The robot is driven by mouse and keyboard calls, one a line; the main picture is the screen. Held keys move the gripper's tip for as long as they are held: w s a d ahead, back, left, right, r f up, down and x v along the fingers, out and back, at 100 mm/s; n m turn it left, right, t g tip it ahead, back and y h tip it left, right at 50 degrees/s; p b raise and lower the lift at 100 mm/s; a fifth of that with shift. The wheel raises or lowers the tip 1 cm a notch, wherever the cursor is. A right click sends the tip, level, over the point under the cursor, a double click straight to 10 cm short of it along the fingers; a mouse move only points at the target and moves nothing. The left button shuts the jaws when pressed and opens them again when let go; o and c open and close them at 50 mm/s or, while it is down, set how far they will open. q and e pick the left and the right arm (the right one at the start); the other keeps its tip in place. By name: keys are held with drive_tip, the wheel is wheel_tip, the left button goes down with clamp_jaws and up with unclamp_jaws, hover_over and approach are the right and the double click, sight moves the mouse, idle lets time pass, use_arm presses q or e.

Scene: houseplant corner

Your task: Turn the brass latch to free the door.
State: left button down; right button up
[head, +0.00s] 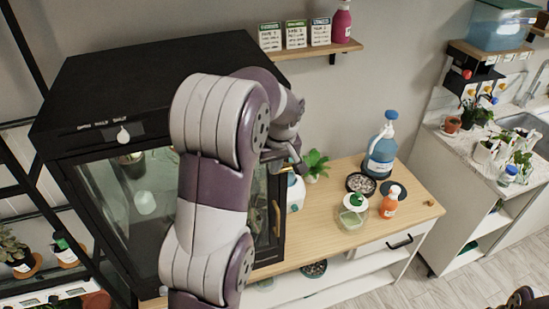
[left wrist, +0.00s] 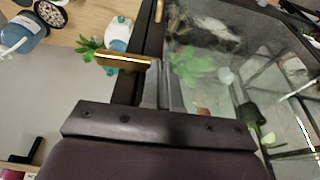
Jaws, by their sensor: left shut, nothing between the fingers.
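The black cabinet (head: 100,85) has glass doors, and my left arm covers much of its front in the head view. A brass handle (head: 277,218) stands upright on the door's right side; it also shows at the top of the left wrist view (left wrist: 159,10). The brass latch (left wrist: 122,62) is a flat bar lying crosswise at the dark door frame in the left wrist view; my arm hides it in the head view. My left gripper (head: 295,160) is shut and empty, close to the latch. I cannot tell whether they touch.
Right of the cabinet, the wooden bench (head: 415,205) holds a blue jug (head: 382,150), an orange bottle (head: 389,203), a green plant (head: 315,163) and small dishes. A shelf (head: 320,50) with seed packets hangs above. Potted plants stand inside the cabinet.

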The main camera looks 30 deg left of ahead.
use_arm(q)
drive_tip(key=shift+s+a+f+t+h+b, duration=0.15)
drive_tip(key=shift+t+h+b, duration=0.15)
drive_tip(key=shift+b, duration=0.25)
